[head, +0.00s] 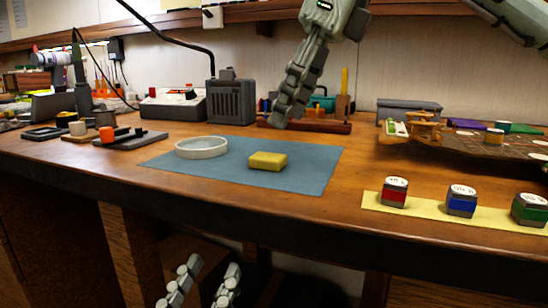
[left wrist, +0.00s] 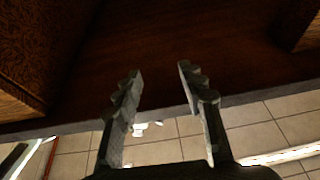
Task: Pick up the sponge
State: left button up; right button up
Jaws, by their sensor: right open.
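The yellow sponge (head: 268,161) lies flat on a blue mat (head: 305,174) on the wooden workbench, in the head view. My right gripper (head: 279,118) hangs above the bench, behind and above the sponge in the picture, clear of it. It is open and seen nearly edge-on, with nothing visible in it. My left gripper (head: 213,269) is low in the head view, below the bench's front edge. Its two fingers are apart and empty, as the left wrist view (left wrist: 160,75) also shows. The sponge is not in the left wrist view.
A white round dish (head: 202,147) sits left of the sponge on the mat. Red (head: 395,192), blue (head: 461,201) and green (head: 529,209) pots stand on a yellow strip (head: 415,215) at right. A grey box (head: 231,102) and tools line the back.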

aim_at(269, 156)
jog(key=x, duration=0.4)
jog(key=b+x, duration=0.1)
jog(key=x, duration=0.1)
jog(key=shift+s+a+f, duration=0.3)
jog(key=shift+s, duration=0.05)
pick_arm(q)
jog(key=r, duration=0.1)
jog(key=t, duration=0.1)
jog(key=s+a+r+t, duration=0.1)
jog(key=shift+r, duration=0.35)
pick_arm(e)
jog(key=c, duration=0.8)
